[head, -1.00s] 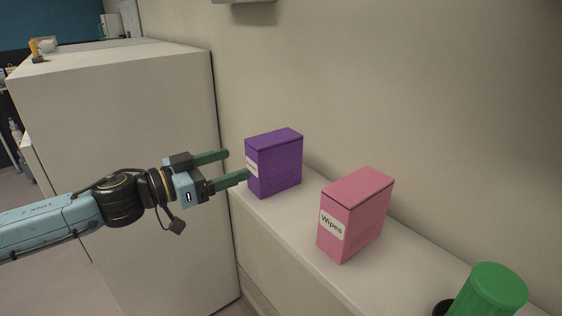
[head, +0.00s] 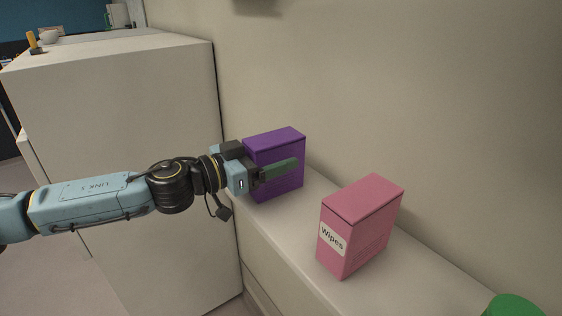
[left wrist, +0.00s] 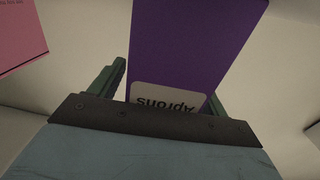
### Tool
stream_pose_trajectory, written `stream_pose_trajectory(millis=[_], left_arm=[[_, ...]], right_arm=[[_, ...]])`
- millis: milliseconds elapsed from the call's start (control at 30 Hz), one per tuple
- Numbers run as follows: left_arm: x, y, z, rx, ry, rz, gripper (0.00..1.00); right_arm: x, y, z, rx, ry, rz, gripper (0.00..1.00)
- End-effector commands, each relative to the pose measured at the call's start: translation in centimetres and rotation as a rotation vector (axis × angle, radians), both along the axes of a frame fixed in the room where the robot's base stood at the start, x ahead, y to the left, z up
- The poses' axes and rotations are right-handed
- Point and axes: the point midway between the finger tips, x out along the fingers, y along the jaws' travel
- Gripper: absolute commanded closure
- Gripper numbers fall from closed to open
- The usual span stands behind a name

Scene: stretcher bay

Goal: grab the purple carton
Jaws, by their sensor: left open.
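The purple carton (head: 275,145) stands upright on the white ledge against the wall. In the left wrist view the purple carton (left wrist: 190,45) fills the middle, with a white label reading "Aprons". My left gripper (head: 278,168) is open around the carton. One green finger crosses its near face in the head view, and the other finger is hidden behind it. In the left wrist view the fingers of my left gripper (left wrist: 165,90) lie on either side of the carton, with a gap at the left finger. My right gripper is not in view.
A pink Wipes carton (head: 362,225) stands to the right on the same ledge (head: 300,235). A green object (head: 512,306) is at the bottom right edge. A tall white cabinet (head: 120,110) stands at the left. The wall is close behind the cartons.

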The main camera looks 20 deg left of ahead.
Motion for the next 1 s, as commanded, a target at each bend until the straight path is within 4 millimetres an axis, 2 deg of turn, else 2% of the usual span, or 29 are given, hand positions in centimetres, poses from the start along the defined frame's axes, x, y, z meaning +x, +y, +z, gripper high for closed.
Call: stream_pose_trajectory(millis=[67, 467, 767, 867, 1000], left_arm=[[0.0, 0.0, 0.0, 0.0, 0.0, -0.001, 0.28], [0.1, -0.1, 0.0, 0.0, 0.0, -0.002, 0.8], [0.1, -0.1, 0.8, 0.0, -0.005, -0.002, 0.81], [0.1, -0.1, 2.2, 0.0, -0.007, -0.002, 0.81], [0.1, -0.1, 5.2, 0.0, -0.009, -0.002, 0.81]], right_arm=[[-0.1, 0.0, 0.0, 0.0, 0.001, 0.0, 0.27], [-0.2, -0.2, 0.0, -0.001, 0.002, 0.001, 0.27], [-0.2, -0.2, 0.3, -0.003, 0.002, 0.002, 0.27], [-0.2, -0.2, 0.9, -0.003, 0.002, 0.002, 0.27], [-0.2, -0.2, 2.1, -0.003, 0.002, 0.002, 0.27]])
